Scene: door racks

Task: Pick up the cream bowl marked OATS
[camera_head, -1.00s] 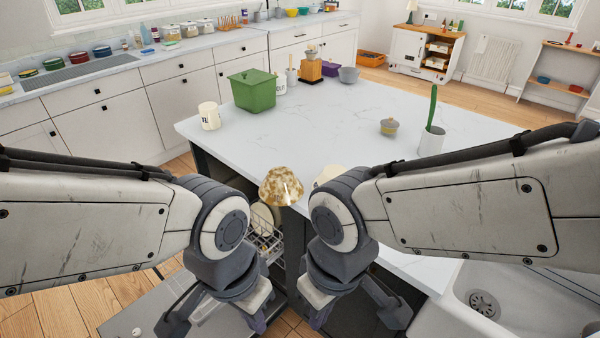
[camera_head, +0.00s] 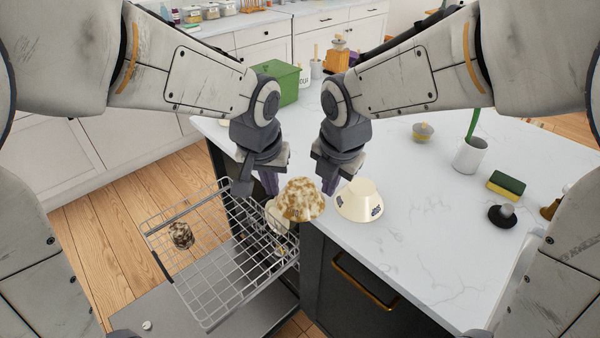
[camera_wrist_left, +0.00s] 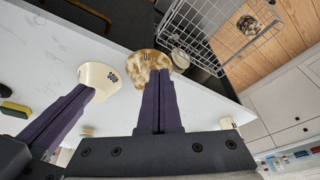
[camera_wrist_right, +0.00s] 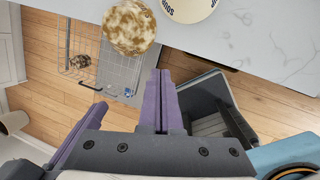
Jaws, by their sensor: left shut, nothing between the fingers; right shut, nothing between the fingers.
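The cream bowl (camera_head: 360,203) stands upside down on the white counter, near its front edge. Dark lettering on its side is small; in the right wrist view (camera_wrist_right: 190,4) it looks more like SOUP than OATS, but I cannot be sure. It also shows in the left wrist view (camera_wrist_left: 99,82). My left gripper (camera_head: 270,184) is shut and empty, left of a mottled brown bowl (camera_head: 302,200). My right gripper (camera_head: 329,182) is shut and empty, just left of the cream bowl in the head view and apart from it in its own view.
An open dishwasher rack (camera_head: 225,265) with a mottled cup (camera_head: 181,235) extends below. A green box (camera_head: 285,84), white pot (camera_head: 469,155), and sponge (camera_head: 506,185) stand farther off.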

